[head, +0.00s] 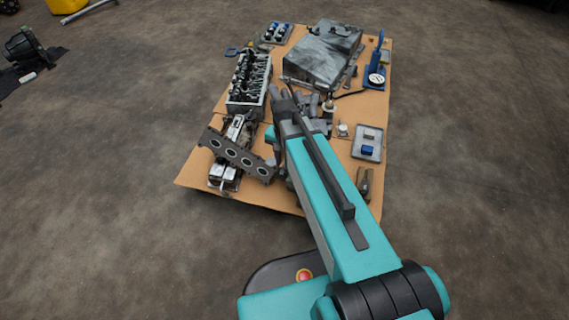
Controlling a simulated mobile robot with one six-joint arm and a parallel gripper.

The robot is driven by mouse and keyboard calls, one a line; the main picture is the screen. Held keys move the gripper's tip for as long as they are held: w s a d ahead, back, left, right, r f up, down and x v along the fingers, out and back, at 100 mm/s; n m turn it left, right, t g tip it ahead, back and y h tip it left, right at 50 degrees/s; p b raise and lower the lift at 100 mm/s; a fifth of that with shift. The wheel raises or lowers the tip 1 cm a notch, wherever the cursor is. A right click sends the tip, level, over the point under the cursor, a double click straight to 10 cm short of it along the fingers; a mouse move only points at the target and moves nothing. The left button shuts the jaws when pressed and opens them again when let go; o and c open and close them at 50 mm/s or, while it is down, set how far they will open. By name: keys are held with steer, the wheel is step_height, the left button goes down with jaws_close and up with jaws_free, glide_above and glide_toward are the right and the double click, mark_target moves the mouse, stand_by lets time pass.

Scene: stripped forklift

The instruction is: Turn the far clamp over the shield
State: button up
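My arm reaches from the lower right over the middle of a cardboard-covered work surface in the head view. Its forearm hides what lies under it, and I cannot make out my gripper's fingers. A large grey, stained metal cover (325,52) lies at the back right of the cardboard; I cannot tell whether it is the shield. A dark flat plate with several round holes (237,154) lies tilted at the front left, over a silvery metal part (223,174). No clamp can be told apart at this size, and its turn cannot be seen.
The cardboard (325,188) also holds a cylinder head (249,80), a blue hand pump with a gauge (377,72), a grey tray (368,141) with small parts, and a small tray (275,33) at the back. Dark floor (470,150) lies open to the right.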

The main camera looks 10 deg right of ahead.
steer(key=shift+f, duration=0.2)
jaws_close()
